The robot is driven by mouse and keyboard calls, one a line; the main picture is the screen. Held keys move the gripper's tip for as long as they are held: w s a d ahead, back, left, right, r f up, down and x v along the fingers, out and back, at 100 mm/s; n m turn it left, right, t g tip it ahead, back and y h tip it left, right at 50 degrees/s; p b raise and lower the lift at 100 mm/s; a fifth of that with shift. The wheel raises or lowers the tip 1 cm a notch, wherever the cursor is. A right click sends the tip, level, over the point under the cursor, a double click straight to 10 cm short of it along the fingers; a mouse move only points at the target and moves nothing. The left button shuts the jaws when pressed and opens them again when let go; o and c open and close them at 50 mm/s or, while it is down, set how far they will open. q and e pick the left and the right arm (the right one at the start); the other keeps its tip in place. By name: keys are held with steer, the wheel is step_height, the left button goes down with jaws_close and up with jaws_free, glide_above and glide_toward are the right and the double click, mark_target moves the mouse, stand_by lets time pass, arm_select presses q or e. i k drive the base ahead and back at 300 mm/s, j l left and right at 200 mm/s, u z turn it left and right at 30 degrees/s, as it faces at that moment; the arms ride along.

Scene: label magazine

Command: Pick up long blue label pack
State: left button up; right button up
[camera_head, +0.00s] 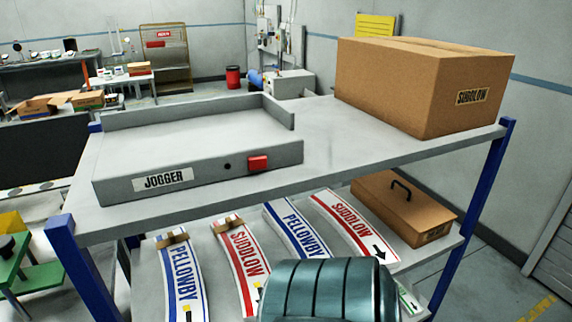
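Two blue-striped label packs marked "PELLOWBY" lie on the lower shelf. The left blue pack (179,278) has a brown band near its far end and runs out of the bottom edge. The second blue pack (296,229) lies further right, its near end hidden behind a dark teal ribbed part. I cannot tell which blue pack is longer. A red-striped pack (239,252) with a brown band lies between them, and another red pack (352,226) lies to the right. Neither of my grippers is in view.
The upper shelf (330,152) overhangs the packs. It carries a grey jogger tray (215,165) and a large cardboard box (415,85). A brown case with a handle (400,205) stands right of the packs. Blue posts (473,215) flank the shelves.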

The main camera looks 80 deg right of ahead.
mark_target(302, 241)
steer(key=z, duration=2.55)
